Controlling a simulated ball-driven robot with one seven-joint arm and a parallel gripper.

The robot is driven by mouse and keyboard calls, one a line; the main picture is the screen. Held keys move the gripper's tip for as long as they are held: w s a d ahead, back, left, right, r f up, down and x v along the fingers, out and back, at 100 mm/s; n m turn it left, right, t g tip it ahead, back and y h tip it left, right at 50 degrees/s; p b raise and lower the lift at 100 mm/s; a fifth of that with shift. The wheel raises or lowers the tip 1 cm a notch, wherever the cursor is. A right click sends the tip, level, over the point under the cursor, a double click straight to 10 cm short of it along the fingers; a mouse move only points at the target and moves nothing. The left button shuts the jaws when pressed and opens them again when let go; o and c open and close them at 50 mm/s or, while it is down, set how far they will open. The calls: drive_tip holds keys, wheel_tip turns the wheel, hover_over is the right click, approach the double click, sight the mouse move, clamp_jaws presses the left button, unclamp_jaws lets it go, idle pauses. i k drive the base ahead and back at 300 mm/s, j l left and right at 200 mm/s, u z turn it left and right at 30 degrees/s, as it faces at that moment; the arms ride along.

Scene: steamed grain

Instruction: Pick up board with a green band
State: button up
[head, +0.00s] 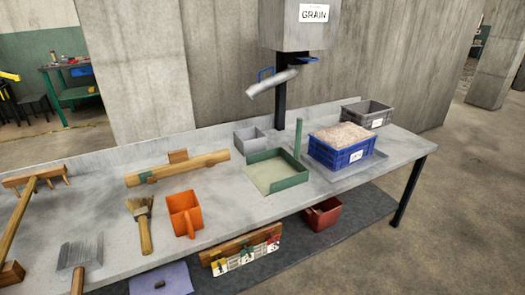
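My gripper is not in view.
The grey bench (110,205) also holds an orange scoop (185,214), a hand brush (141,222), a scraper-like tool (80,254), a wooden rake (30,190), a blue grain-filled crate (342,147) and grey bins (367,113). A grain hopper (300,30) hangs above. A red bin (323,213) sits below.

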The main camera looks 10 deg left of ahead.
sight(179, 162)
drive_tip(key=i+j+u, duration=0.1)
drive_tip(key=u, duration=0.85)
